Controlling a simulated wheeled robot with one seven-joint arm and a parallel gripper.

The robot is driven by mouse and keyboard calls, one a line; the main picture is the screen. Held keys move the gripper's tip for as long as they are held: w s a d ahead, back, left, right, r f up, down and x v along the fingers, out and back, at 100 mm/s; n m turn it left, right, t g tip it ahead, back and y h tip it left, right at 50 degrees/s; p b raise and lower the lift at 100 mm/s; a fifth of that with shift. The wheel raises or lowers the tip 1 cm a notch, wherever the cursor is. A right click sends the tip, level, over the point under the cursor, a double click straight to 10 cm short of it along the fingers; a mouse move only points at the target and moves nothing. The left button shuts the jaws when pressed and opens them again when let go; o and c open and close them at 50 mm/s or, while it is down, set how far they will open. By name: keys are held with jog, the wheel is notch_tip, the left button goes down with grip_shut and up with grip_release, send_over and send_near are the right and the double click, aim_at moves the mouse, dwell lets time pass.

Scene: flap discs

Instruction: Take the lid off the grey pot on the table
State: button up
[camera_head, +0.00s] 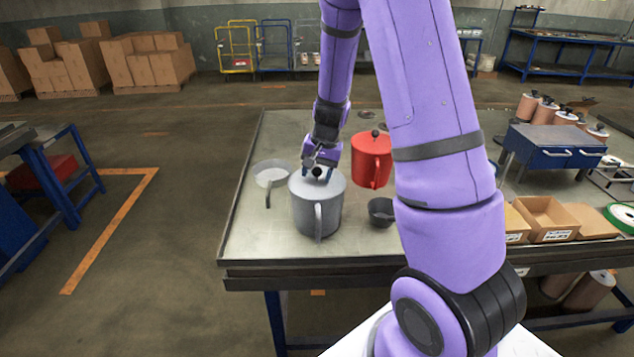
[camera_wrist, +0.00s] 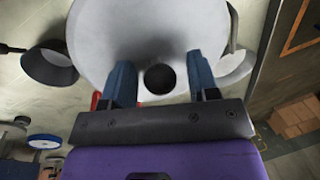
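The grey pot (camera_head: 305,216) stands upright on the table (camera_head: 262,232), its handle facing the front. Its grey lid (camera_head: 332,184) sits on top and fills much of the wrist view (camera_wrist: 110,28). The lid's round dark knob (camera_wrist: 159,79) shows in the wrist view between my two blue-grey fingers. My gripper (camera_wrist: 162,76) is open, with a gap on each side of the knob. In the head view my gripper (camera_head: 318,168) is right above the lid, and the knob is partly hidden by it.
A red pot (camera_head: 371,163) with a lid stands behind and right. Cardboard bins (camera_head: 548,219) and a blue drawer unit (camera_head: 553,155) stand further right. The front left table area is clear.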

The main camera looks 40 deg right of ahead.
jog(key=c, duration=0.8)
